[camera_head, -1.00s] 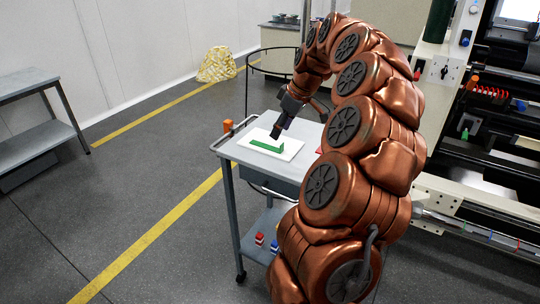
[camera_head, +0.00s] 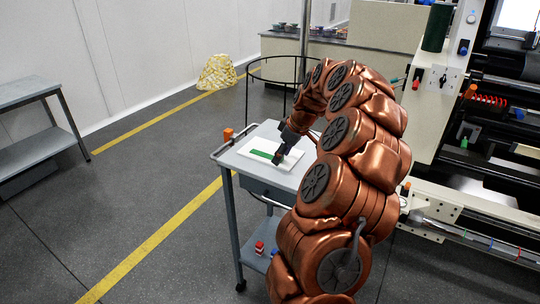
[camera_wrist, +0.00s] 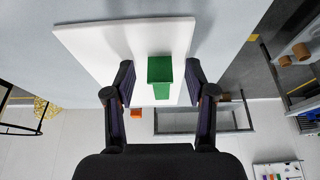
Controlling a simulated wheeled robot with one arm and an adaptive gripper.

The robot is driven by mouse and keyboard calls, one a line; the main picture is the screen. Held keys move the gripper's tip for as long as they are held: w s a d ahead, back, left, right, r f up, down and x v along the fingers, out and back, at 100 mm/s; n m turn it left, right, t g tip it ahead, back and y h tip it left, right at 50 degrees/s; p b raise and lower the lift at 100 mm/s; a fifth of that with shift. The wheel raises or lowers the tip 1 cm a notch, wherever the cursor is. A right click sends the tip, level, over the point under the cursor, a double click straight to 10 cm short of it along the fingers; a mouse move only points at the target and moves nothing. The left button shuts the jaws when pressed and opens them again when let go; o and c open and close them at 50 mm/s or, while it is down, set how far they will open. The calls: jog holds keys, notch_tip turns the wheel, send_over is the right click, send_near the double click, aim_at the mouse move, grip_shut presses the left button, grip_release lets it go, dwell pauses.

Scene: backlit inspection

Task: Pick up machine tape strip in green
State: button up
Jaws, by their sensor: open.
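The green tape strip (camera_head: 262,154) lies on a white board (camera_head: 284,167) on top of the grey cart. In the wrist view the strip (camera_wrist: 160,72) shows between the two fingers, with the white board (camera_wrist: 100,42) behind it. My gripper (camera_head: 276,160) is open, and its fingertips are at the strip's right end in the head view. In the wrist view my gripper (camera_wrist: 159,78) has a finger on each side of the strip, with visible gaps. Whether the fingertips touch the board cannot be told.
The grey cart (camera_head: 233,160) has an orange object (camera_head: 228,134) at its left corner and small red and blue items (camera_head: 259,248) on its lower shelf. A black round rail (camera_head: 247,95) stands behind. A large machine (camera_head: 490,130) is at the right. Floor left of the cart is clear.

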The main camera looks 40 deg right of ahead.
jog(key=c, duration=0.8)
jog(key=shift+r, duration=0.1)
